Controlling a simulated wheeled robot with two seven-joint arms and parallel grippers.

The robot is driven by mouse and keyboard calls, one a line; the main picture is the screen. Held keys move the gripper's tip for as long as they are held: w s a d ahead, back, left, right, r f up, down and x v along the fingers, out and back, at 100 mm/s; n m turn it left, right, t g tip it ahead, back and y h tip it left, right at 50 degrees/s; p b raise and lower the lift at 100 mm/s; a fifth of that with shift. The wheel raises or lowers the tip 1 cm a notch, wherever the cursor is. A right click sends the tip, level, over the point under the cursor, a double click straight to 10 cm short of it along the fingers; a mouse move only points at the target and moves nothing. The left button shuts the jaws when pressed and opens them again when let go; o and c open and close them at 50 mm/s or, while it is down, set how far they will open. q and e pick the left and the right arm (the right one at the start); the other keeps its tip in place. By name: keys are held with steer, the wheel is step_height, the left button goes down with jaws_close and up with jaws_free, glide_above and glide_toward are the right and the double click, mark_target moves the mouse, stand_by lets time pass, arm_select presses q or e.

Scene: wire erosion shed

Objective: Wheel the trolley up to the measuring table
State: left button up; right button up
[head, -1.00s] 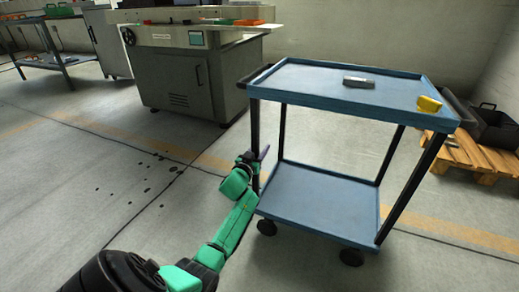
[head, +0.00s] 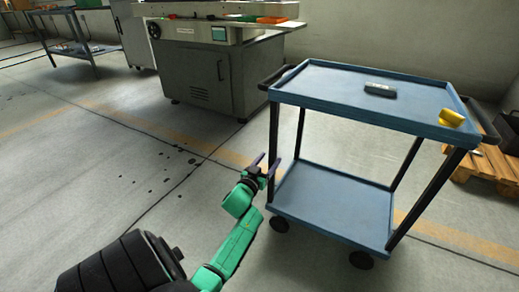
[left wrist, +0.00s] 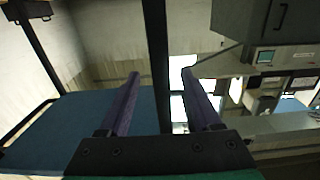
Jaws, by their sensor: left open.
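The trolley (head: 325,84) stands at the right in the head view, with blue upper and lower trays, dark posts and black casters. A dark handle bar (head: 275,76) is on its left end. My left gripper (head: 267,164) is open at its near left post (head: 273,138), below the upper tray. In the left wrist view, the post (left wrist: 157,60) shows between the open fingers (left wrist: 160,88), with gaps on both sides; I cannot tell whether the fingers reach around it. Which bench is the measuring table, I cannot tell. My right gripper is out of view.
A grey cabinet machine (head: 200,82) with a handwheel and small screen stands behind the trolley's left end. A workbench (head: 68,46) is at the far left. A wooden pallet (head: 487,167) is at the right. A dark block (head: 380,90) and yellow item (head: 451,117) lie on the trolley.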

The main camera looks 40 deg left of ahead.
arm_select(q)
steer(key=p+v, duration=0.1)
steer(key=v, duration=0.6)
steer(key=shift+p, duration=0.35)
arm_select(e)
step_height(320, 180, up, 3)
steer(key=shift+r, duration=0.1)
arm_select(q)
steer(key=shift+w, duration=0.1)
